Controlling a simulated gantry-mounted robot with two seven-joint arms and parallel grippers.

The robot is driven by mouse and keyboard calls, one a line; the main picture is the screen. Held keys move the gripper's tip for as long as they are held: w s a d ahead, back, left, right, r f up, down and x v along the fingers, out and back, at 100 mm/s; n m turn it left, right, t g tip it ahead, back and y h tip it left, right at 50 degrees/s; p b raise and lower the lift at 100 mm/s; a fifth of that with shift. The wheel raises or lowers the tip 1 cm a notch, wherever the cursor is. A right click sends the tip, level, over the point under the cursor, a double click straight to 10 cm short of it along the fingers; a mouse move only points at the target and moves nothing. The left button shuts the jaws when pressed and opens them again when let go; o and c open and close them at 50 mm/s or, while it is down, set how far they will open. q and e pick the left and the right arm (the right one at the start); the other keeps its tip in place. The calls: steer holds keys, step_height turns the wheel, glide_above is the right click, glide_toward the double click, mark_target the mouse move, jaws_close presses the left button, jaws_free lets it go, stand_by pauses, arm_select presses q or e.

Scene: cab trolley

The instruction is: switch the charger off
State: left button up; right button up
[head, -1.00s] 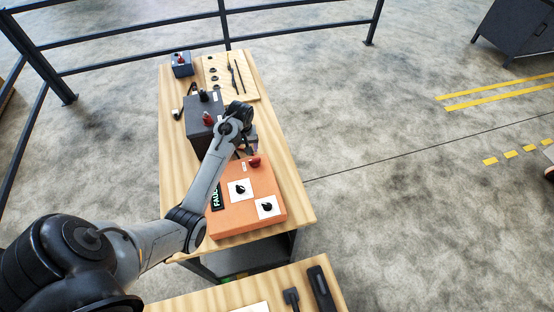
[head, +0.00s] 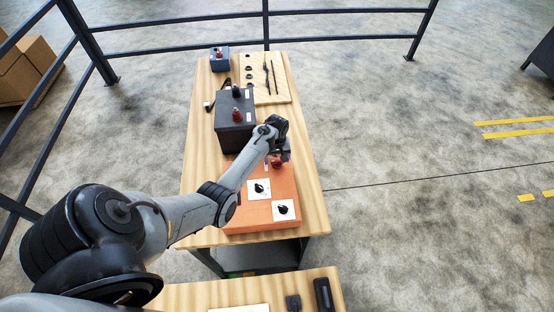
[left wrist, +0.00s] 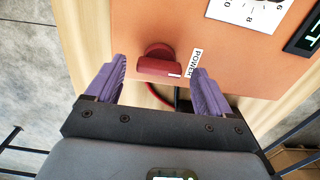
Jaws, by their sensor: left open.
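The charger (head: 236,212) is an orange box at the near end of the wooden bench. Its red power knob (head: 277,163) sits at the far right of its top, with two black dials on white plates nearer. In the left wrist view the red knob (left wrist: 157,63) stands beside a POWER label (left wrist: 194,63). My left gripper (head: 284,154) is at the knob in the head view. In the left wrist view my left gripper (left wrist: 158,66) is open, its purple fingers on either side of the knob, with gaps visible. My right gripper is not in view.
A dark battery (head: 236,130) with a red terminal cap stands just behind the charger. A smaller battery (head: 219,60) and a tool board (head: 277,93) lie at the far end. A second bench edge (head: 190,296) is in front. Railings stand behind.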

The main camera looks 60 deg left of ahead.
arm_select(q)
steer(key=shift+f, duration=0.5)
steer(key=c, duration=1)
steer(key=shift+c, duration=0.2)
